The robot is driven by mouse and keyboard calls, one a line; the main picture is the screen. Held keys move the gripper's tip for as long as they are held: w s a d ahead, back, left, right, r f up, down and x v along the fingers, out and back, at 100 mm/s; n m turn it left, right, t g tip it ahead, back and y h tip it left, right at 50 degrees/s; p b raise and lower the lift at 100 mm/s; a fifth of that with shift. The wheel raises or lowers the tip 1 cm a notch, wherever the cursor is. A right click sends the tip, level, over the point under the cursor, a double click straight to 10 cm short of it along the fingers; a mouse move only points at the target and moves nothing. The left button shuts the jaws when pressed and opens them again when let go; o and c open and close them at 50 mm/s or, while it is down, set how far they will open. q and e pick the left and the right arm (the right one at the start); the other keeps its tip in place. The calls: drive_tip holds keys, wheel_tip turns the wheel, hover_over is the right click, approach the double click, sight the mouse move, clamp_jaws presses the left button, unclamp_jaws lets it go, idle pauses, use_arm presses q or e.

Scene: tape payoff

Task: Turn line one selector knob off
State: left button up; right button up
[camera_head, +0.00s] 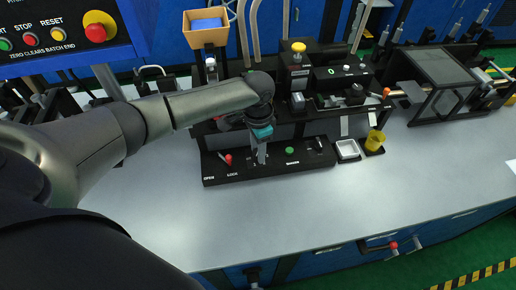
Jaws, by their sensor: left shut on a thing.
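A long black control panel (312,164) lies on the grey bench, with a red-tipped lever (228,159) at its left and a green button (290,150) right of the middle. My left gripper (261,158) points down at the panel between the lever and the green button. Its fingers are shut on a small part at the panel's face, which looks to be the selector knob. The fingers hide the knob, so its pointing direction cannot be seen. My right gripper is not in view.
Behind the panel stands a black tape machine (340,78) with a yellow-topped post. A blue button box (62,33) hangs at upper left. The bench front is clear.

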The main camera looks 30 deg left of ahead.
use_arm(q)
clamp_jaws()
drive_tip(key=shift+r+m+p, duration=0.15)
drive_tip(key=shift+m+p, duration=0.85)
drive_tip(key=shift+m, duration=0.1)
drive_tip(key=m+p, duration=0.1)
drive_tip(key=m, duration=0.1)
drive_tip(key=shift+m, duration=0.3)
drive_tip(key=m+p, duration=0.1)
drive_tip(key=m, duration=0.2)
drive_tip(key=shift+m+p, duration=0.3)
drive_tip(key=shift+p, duration=0.05)
drive_tip(key=shift+w+m, duration=0.1)
drive_tip(key=shift+m, duration=1.7)
drive_tip(key=o, duration=0.7)
unclamp_jaws()
